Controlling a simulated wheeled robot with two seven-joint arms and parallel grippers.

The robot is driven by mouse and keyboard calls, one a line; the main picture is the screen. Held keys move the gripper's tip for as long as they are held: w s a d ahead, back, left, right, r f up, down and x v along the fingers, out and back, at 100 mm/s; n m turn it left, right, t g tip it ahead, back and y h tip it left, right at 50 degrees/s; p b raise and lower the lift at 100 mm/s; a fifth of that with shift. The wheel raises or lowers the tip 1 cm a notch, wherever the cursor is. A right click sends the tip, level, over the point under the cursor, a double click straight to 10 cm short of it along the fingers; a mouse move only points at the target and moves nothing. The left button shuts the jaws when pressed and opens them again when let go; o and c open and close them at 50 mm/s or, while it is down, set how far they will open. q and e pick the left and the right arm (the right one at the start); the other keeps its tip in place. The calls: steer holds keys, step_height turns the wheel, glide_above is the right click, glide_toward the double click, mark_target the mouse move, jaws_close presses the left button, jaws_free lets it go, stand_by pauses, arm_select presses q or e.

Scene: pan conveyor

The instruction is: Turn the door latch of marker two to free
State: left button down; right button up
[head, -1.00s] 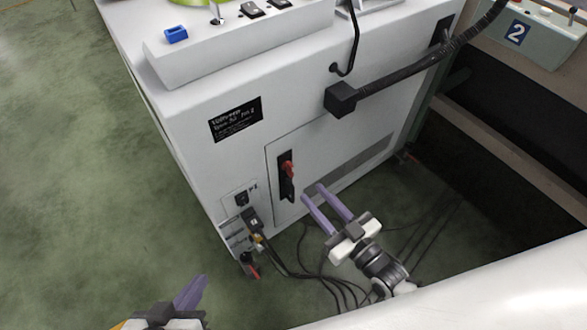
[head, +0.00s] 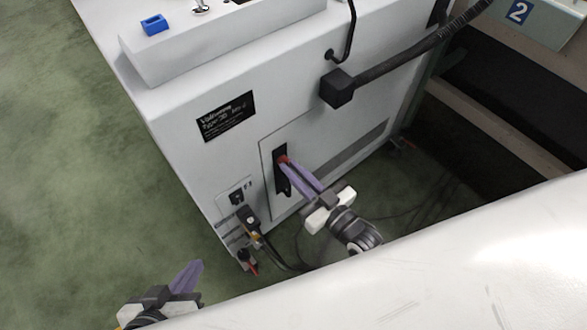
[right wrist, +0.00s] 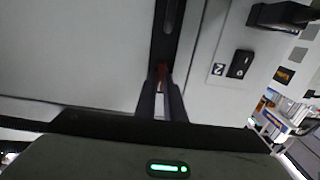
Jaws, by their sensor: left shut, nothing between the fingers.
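The door latch is a black plate (head: 281,182) with a red handle (head: 283,159) on the front door of the white marker cabinet (head: 185,150). My right gripper (head: 286,162) is at the handle, its purple fingers close together at the tips. In the right wrist view the red handle (right wrist: 161,77) shows between the fingertips, and the fingers look closed around it. The fingers hide part of the handle, so its exact angle is hard to tell. My left gripper (head: 190,275) is shut and empty at the lower left, away from the cabinet.
A black connector block (head: 337,89) with a thick cable sticks out above the door. A plug (head: 247,216) and cables hang at the cabinet's lower left. A white surface (head: 450,260) fills the lower right. Green floor (head: 70,180) is free at left.

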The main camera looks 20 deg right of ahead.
steer(key=shift+m, duration=0.3)
jaws_close()
arm_select(q)
steer(key=shift+w+d+f+m+g+b, duration=0.15)
steer(key=shift+d+f+m+g+b, duration=0.15)
steer(key=shift+d+f+g+b, duration=0.5)
arm_select(e)
steer(key=m, duration=1.7)
steer(key=shift+d+f, duration=0.2)
steer(key=shift+f, duration=0.1)
arm_select(q)
steer(key=shift+w+a+r+t, duration=0.1)
steer(key=shift+a+r+t, duration=0.1)
steer(key=shift+r+t, duration=0.1)
arm_select(e)
steer(key=shift+m, duration=0.3)
arm_select(q)
steer(key=shift+f, duration=0.1)
steer(key=shift+f, duration=0.1)
arm_select(e)
steer(key=o, duration=0.7)
jaws_free()
